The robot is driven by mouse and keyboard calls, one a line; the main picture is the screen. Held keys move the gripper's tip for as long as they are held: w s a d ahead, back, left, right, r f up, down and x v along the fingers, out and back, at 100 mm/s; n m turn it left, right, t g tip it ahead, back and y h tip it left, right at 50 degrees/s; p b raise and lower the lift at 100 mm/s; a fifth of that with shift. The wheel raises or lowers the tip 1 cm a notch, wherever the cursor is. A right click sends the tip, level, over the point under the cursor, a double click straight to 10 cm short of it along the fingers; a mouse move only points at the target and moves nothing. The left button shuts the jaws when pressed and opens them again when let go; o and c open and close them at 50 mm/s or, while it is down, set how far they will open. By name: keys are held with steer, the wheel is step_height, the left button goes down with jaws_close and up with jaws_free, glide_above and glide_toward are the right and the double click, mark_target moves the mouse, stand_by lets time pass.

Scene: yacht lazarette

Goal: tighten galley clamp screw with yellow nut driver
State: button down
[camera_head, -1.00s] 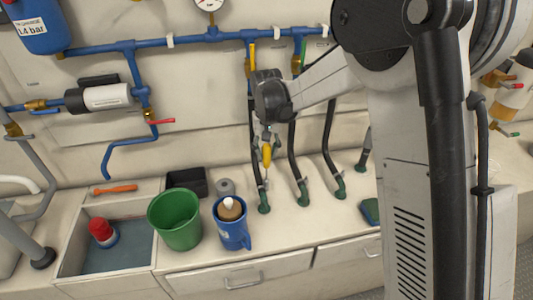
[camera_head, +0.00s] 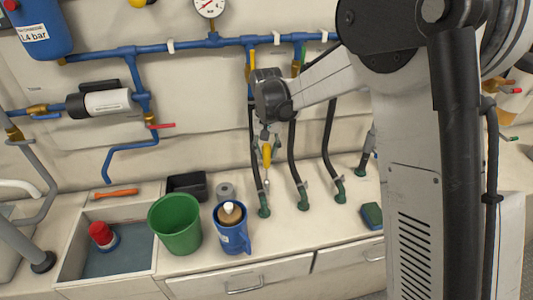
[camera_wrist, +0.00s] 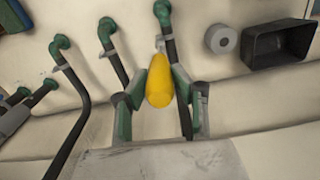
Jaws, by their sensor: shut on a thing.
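The yellow nut driver (camera_head: 267,154) is in my gripper (camera_head: 266,145), which is shut on its handle. The driver hangs nearly upright, shaft down, beside the leftmost black hose (camera_head: 256,150). In the wrist view the yellow handle (camera_wrist: 159,88) sits between the green-padded fingers and hides most of the shaft. Beyond it, a metal clamp (camera_wrist: 163,42) shows on the hose near its green elbow (camera_wrist: 162,10). The driver's tip is close to this clamp; I cannot tell whether it touches the screw. No label shows which hose is the galley one.
Other black hoses with green elbows (camera_head: 303,200) stand to the right. A blue mug (camera_head: 233,236), green bucket (camera_head: 176,230), grey roll (camera_head: 225,191) and black tray (camera_head: 187,184) are nearby. Blue pipes (camera_head: 190,44) run along the wall above.

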mark_target(266, 145)
steer(key=shift+r+p, duration=0.6)
steer(key=shift+r, duration=0.95)
